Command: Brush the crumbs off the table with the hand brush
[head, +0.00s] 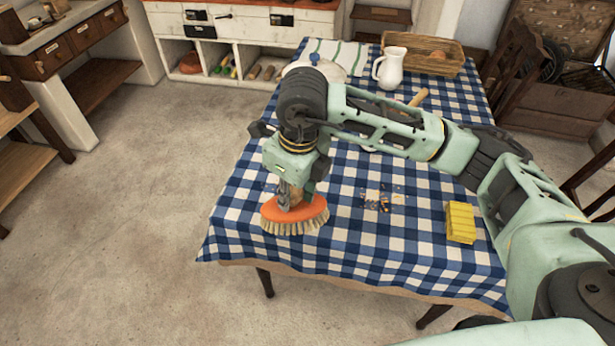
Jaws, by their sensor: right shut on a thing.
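An orange hand brush (312,214) with pale bristles is over the left front part of the table, bristles down. My right gripper (290,200) is shut on the brush from above; its fingers hide part of the handle. I cannot tell whether the bristles touch the cloth. The crumbs (380,200) lie in a small scattered patch to the right of the brush. The table (350,262) is covered with a blue and white checked cloth. My left gripper is not in view.
A yellow block-like thing (460,222) lies right of the crumbs. At the back stand a white jug (391,68), a wicker basket (440,67) and a striped cloth (345,50). A dark chair (515,65) stands at the right. The floor left of the table is clear.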

